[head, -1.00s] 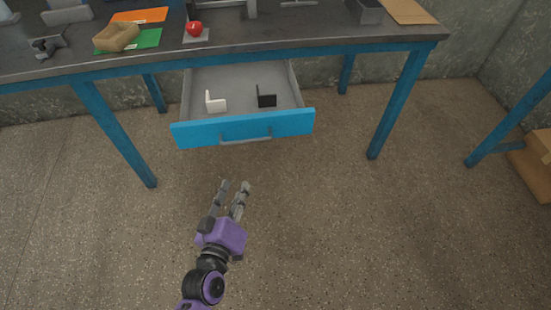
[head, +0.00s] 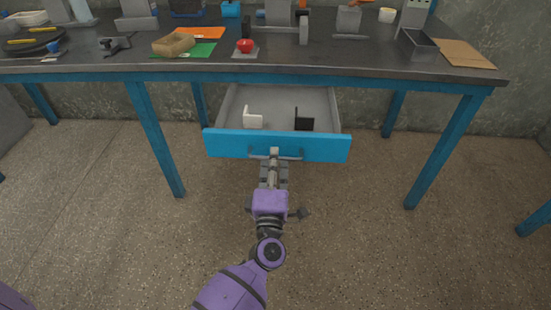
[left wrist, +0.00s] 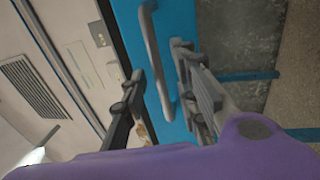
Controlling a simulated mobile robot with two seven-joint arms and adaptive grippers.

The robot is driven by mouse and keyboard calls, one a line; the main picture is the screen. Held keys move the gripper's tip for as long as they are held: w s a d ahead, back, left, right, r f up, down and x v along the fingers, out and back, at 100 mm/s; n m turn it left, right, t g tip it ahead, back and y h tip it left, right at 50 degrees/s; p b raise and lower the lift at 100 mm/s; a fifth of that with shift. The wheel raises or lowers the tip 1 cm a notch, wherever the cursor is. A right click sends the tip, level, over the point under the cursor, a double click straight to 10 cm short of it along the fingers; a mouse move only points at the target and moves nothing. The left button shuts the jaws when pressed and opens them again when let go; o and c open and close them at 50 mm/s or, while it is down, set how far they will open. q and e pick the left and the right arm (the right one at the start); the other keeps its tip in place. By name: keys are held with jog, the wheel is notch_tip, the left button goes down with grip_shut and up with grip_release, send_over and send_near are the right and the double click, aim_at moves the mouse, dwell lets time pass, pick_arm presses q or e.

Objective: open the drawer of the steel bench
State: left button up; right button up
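The steel bench (head: 330,72) has a dark top and blue legs. Its drawer (head: 278,146) has a blue front and a grey inside, and stands pulled out below the top. The grey bar handle (head: 292,154) is on the drawer front; it also shows in the left wrist view (left wrist: 154,50). My left gripper (head: 272,154) is at the handle in the head view. In the left wrist view its fingers (left wrist: 158,62) are apart, one on each side of the bar. I cannot tell whether they touch it. My right gripper is out of view.
A white bracket (head: 252,119) and a black bracket (head: 304,121) stand in the drawer. The floor in front is clear.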

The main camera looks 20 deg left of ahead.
pick_arm(q)
jog(key=shift+w+a+r, duration=0.1)
jog(key=shift+w+a, duration=0.05)
jog(key=shift+w, duration=0.45)
grip_shut()
jog(key=shift+s, duration=0.1)
